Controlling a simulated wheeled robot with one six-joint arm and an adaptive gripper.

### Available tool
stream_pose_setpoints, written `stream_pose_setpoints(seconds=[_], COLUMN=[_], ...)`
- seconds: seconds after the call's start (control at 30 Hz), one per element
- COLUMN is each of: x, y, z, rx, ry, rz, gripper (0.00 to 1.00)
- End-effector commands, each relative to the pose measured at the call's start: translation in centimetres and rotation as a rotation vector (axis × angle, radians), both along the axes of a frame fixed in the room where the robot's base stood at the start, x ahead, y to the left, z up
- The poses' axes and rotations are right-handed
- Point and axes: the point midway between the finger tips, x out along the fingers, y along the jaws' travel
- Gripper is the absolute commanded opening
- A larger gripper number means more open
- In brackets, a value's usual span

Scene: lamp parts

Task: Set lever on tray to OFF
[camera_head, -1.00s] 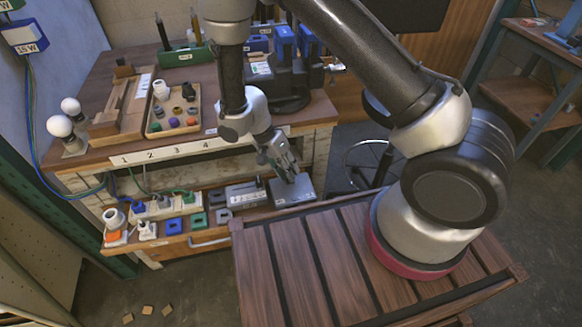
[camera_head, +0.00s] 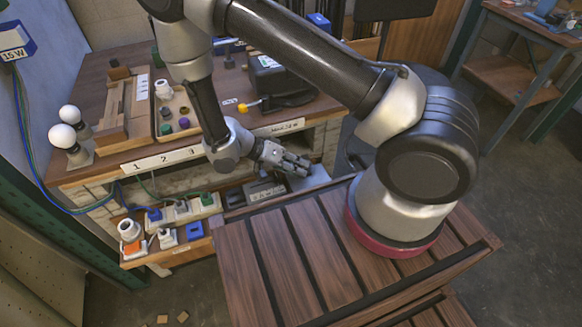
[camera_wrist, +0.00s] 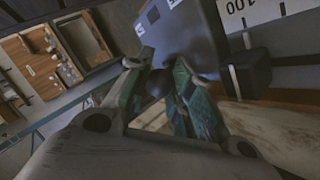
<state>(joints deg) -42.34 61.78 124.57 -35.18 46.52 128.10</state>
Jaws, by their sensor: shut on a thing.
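My gripper (camera_head: 301,164) is low at the bench front, beside a grey box (camera_head: 312,179) at the right end of the tray (camera_head: 178,258). In the wrist view, my gripper's green-grey fingers (camera_wrist: 157,78) are closed around a dark rounded knob (camera_wrist: 156,84), which looks like the lever's end. The grey box (camera_wrist: 182,38) fills the top of that view just beyond the fingers. The lever's shaft and any ON or OFF marking are hidden or too small to read.
A grey switch-like block (camera_head: 264,190), a blue block (camera_head: 194,231) and white sockets (camera_head: 184,211) sit along the tray, left of my gripper. The workbench (camera_head: 165,160) overhangs it. A slatted wooden top (camera_head: 285,260) lies in front.

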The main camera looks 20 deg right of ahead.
Motion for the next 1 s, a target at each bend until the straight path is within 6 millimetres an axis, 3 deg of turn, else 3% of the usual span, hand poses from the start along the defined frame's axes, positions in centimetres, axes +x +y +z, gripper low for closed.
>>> stream_pose_setpoints(seconds=[0.3, 0.33, 0.43, 1.0], x=[0.00, -0.01, 0.01, 0.10], y=[0.08, 0.08, 0.08, 0.66], z=[-0.17, -0.18, -0.15, 0.01], rx=[0.004, 0.004, 0.004, 0.020], ry=[-0.001, -0.001, 0.000, 0.000], rz=[0.001, 0.001, 0.001, 0.002], gripper=[0.00, 0.28, 0.46, 0.47])
